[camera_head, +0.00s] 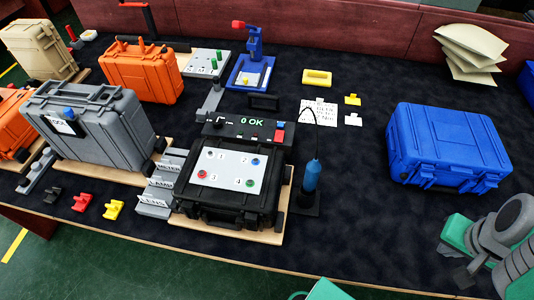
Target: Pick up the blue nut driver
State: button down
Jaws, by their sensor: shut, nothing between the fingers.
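The blue nut driver (312,176) stands upright in a small black holder (307,203) at the right side of the black test case (225,212). Its blue handle is pointed up, and a thin dark cord loops from its top toward the case. The lower part of the tool is hidden in the holder. My gripper (456,265) is at the lower right, beyond the front table edge area and well to the right of the driver. It is shut and empty, small and dark in the picture.
A blue case (445,150) stands right of the driver, with bare dark table between them. A grey case (95,130) and orange case (140,72) stand to the left. White cards (332,112) and yellow pieces lie behind the driver. The front table edge is close.

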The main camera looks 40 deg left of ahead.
aim_at(313, 169)
jog(key=k, duration=1.05)
jog(key=u, duration=1.5)
jog(key=i, duration=0.5)
jog(key=z, duration=0.1)
